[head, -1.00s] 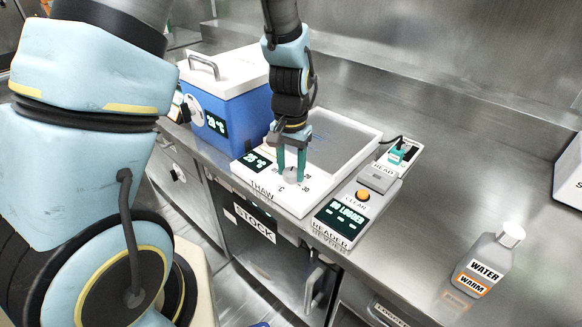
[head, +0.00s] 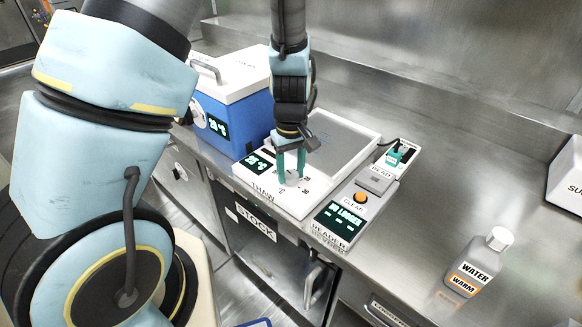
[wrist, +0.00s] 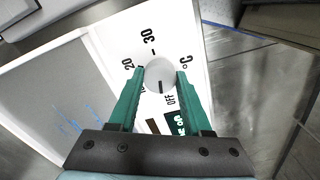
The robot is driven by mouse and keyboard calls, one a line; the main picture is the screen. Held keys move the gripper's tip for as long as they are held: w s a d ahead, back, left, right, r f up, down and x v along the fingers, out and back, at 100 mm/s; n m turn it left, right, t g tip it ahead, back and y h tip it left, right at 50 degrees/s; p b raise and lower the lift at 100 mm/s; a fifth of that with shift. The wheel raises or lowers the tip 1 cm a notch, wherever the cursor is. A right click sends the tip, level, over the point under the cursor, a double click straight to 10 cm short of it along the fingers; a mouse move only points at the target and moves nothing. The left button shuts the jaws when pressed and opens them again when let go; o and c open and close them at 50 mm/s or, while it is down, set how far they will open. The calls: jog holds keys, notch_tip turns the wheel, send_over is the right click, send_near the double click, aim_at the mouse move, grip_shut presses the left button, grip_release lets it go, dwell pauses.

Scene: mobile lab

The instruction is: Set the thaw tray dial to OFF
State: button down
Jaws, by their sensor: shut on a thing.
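The thaw tray (head: 350,137) is a white unit with a grey plate, standing on the steel counter. Its round white dial (wrist: 160,72) sits on the front panel, with 10, 20, 30 and Off printed around it. The dial's dark pointer line faces toward the bottom of the wrist view, close to the Off label (wrist: 170,100) and slightly to its left. My gripper (wrist: 160,72) has its green fingers on both sides of the dial, shut on it. In the head view the fingers (head: 291,178) hide much of the dial. The tray display (head: 258,163) appears to read 25 °C.
A blue box with a white lid (head: 240,100) stands close on the left. A reader (head: 340,217) with an orange button adjoins the tray on the right. A water bottle (head: 478,262) stands farther right, with bare counter around it.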

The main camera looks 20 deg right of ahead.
aim_at(291, 174)
jog(key=shift+n+p, duration=0.4)
jog(key=shift+n, duration=0.7)
jog(key=shift+c, duration=1.7)
grip_release()
notch_tip(291, 174, up, 11)
jog(key=shift+b, duration=0.3)
jog(key=shift+f, duration=0.1)
